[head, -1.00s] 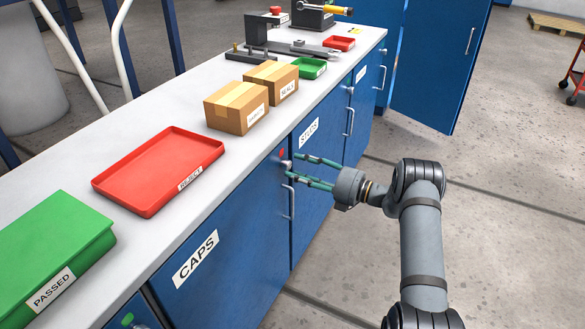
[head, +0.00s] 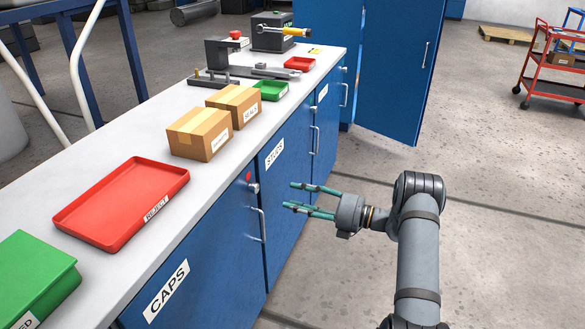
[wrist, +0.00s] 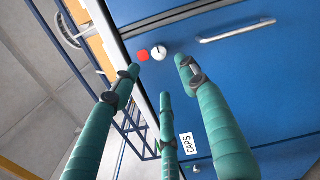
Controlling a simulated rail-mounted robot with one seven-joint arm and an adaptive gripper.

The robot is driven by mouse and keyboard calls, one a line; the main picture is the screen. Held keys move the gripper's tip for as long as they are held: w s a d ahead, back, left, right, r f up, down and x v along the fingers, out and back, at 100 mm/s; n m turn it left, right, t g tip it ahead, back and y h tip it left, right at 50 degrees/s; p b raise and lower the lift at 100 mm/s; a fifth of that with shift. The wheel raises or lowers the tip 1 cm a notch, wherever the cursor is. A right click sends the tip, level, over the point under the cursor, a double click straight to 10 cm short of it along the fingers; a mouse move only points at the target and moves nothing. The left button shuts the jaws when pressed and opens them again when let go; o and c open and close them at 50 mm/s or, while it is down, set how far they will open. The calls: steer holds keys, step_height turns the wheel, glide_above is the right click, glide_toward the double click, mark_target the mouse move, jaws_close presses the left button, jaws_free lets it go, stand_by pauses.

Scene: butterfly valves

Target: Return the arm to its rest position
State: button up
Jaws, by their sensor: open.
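My gripper (head: 300,200) is open and empty in the head view, pointing left toward the blue cabinet front. It is apart from the bench, to the right of the CAPS door (head: 195,270) and in front of the STUDS door (head: 285,180). In the wrist view my gripper (wrist: 165,80) shows its green fingers spread with nothing between them. Beyond them are a round silver lock (wrist: 159,53) and a red dot (wrist: 143,56) on the blue front. Both doors look shut.
On the bench are a red REJECT tray (head: 120,205), a green PASSED box (head: 35,275), two cartons (head: 200,133) and a green tray (head: 271,91). A tall blue door (head: 395,75) stands open behind. A red cart (head: 555,60) is far right.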

mark_target(257, 189)
steer(key=x, duration=1.2)
steer(key=shift+s+d, duration=0.1)
steer(key=shift+d, duration=0.05)
